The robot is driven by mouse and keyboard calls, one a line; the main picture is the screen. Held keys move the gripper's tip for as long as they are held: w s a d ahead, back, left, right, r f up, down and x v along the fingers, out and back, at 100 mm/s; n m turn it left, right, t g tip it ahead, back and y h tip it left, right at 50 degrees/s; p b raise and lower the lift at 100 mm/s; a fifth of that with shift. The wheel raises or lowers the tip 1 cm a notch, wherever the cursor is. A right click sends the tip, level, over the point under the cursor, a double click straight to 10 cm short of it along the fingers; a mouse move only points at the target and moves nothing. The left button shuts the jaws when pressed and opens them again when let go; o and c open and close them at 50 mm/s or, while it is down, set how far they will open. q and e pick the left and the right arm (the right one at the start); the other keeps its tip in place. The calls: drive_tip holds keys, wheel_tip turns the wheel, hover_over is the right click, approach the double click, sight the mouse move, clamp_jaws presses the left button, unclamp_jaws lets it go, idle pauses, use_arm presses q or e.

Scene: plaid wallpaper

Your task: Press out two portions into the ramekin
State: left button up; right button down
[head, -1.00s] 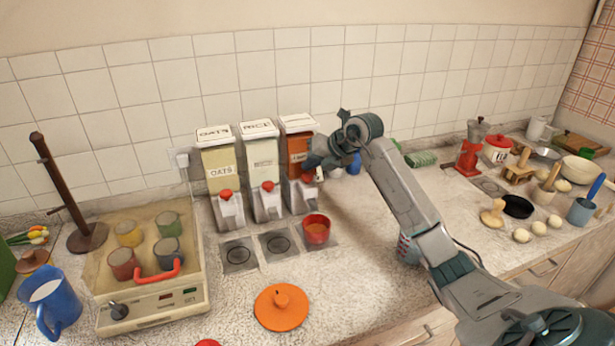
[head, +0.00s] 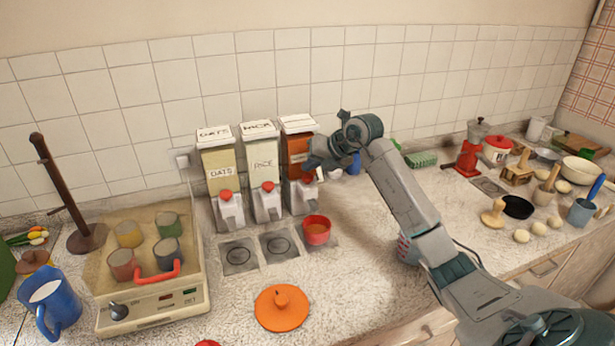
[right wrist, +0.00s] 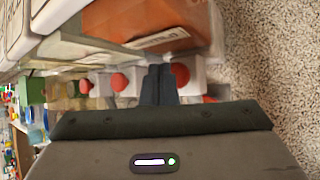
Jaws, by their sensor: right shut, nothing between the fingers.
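The red ramekin (head: 317,231) stands on a pad under the third dispenser (head: 297,146), the rightmost of the row, which holds orange-red contents. The ramekin's inside looks orange-brown; I cannot tell how full it is. My right gripper (head: 309,171) is shut and empty in front of that dispenser, close to its red button. In the right wrist view, the shut fingers (right wrist: 160,84) are beside the nearest red button (right wrist: 180,75); I cannot tell whether they touch it. My left gripper is not in view.
An oats dispenser (head: 219,160) and a rice dispenser (head: 262,160) stand left of the third. An orange lid (head: 282,308) lies in front. A machine with several cups (head: 150,310) is at left.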

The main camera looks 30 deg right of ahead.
sight(311, 178)
idle(0.6)
drive_tip(key=shift+f, duration=0.45)
drive_tip(key=shift+f+b, duration=0.65)
drive_tip(key=shift+f, duration=0.05)
idle(0.6)
idle(0.3)
drive_tip(key=shift+r+p, duration=0.75)
drive_tip(key=shift+r, duration=0.4)
drive_tip(key=shift+r, duration=0.1)
wheel_tip(311, 178, up, 5)
drive_tip(key=p, duration=0.3)
drive_tip(key=shift+f, duration=0.2)
idle(0.3)
